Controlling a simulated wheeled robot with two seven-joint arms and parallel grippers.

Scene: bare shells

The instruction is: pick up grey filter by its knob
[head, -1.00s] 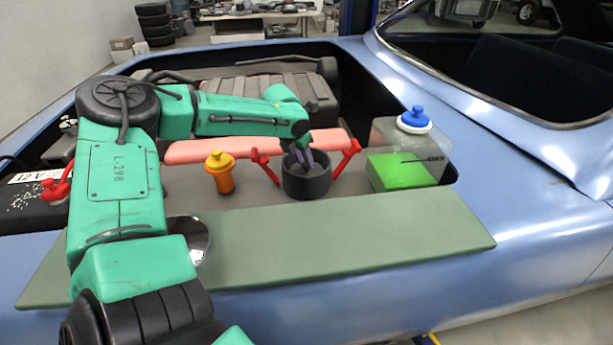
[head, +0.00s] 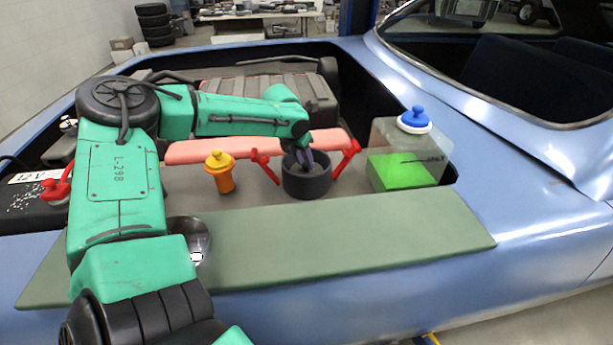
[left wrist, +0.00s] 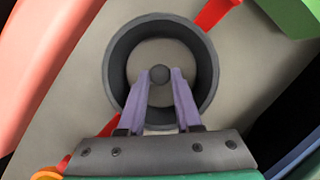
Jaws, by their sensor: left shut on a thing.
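The grey filter (left wrist: 161,50) shows in the left wrist view as a pale disc inside a dark round housing (left wrist: 118,68), with a small dark grey knob (left wrist: 159,74) at its middle. In the head view the housing (head: 306,186) stands between two red clamps, and the filter is mostly hidden inside it. My left gripper (head: 308,166) reaches down into the housing. In the left wrist view its purple fingers (left wrist: 160,78) are on both sides of the knob, shut on it. My right gripper is not in view.
Red clamps (head: 263,165) (head: 350,158) flank the housing.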

